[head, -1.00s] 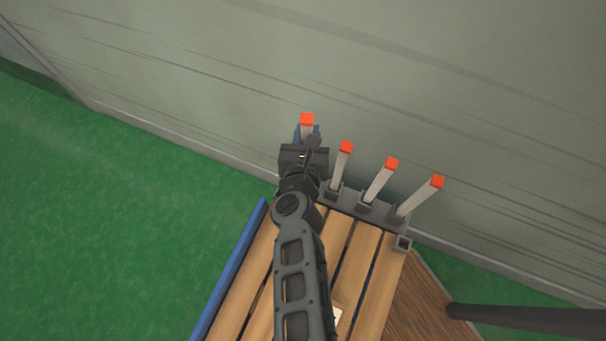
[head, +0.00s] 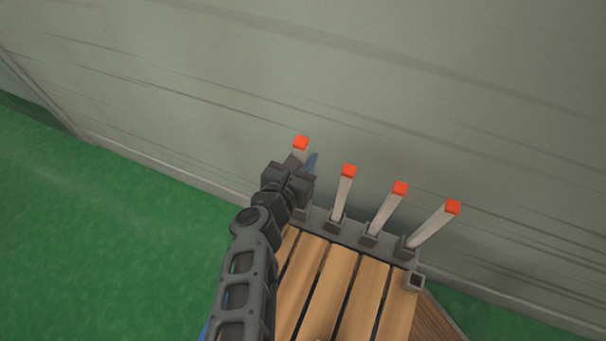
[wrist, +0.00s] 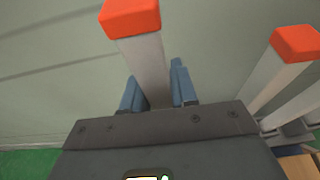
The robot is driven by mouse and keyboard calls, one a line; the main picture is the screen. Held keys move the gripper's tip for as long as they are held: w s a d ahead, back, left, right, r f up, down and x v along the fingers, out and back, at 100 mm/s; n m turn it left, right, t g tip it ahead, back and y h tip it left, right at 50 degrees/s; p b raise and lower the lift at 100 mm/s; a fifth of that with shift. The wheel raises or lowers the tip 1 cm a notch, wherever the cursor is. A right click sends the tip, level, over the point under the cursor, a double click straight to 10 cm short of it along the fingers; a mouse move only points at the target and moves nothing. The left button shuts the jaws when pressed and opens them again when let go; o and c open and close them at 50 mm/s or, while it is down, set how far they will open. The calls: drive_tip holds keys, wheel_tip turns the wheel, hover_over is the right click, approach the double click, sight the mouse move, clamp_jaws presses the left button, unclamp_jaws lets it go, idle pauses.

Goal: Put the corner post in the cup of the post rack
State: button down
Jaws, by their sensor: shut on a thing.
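The corner post, pale grey with an orange-red top (head: 300,143), stands roughly upright at the left end of the row of posts. My gripper (head: 303,163) is shut on it below the top. In the wrist view the post (wrist: 145,60) passes between the blue fingers of my gripper (wrist: 156,90). The post rack (head: 350,231) is a grey strip along the far edge of a slatted wooden deck. My gripper hides the held post's lower end, so I cannot tell whether it sits in a cup.
Three like posts, left (head: 343,195), middle (head: 387,210) and right (head: 433,227), lean in rack cups. An empty square socket (head: 416,282) is at the deck's right corner. A grey wall (head: 300,60) rises close behind. Green floor (head: 110,240) lies open to the left.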

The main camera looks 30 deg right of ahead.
drive_tip(key=shift+f+b, duration=1.15)
drive_tip(key=shift+f, duration=0.75)
drive_tip(key=c, duration=0.9)
unclamp_jaws()
drive_tip(key=b+v, duration=0.1)
drive_tip(key=v, duration=1.1)
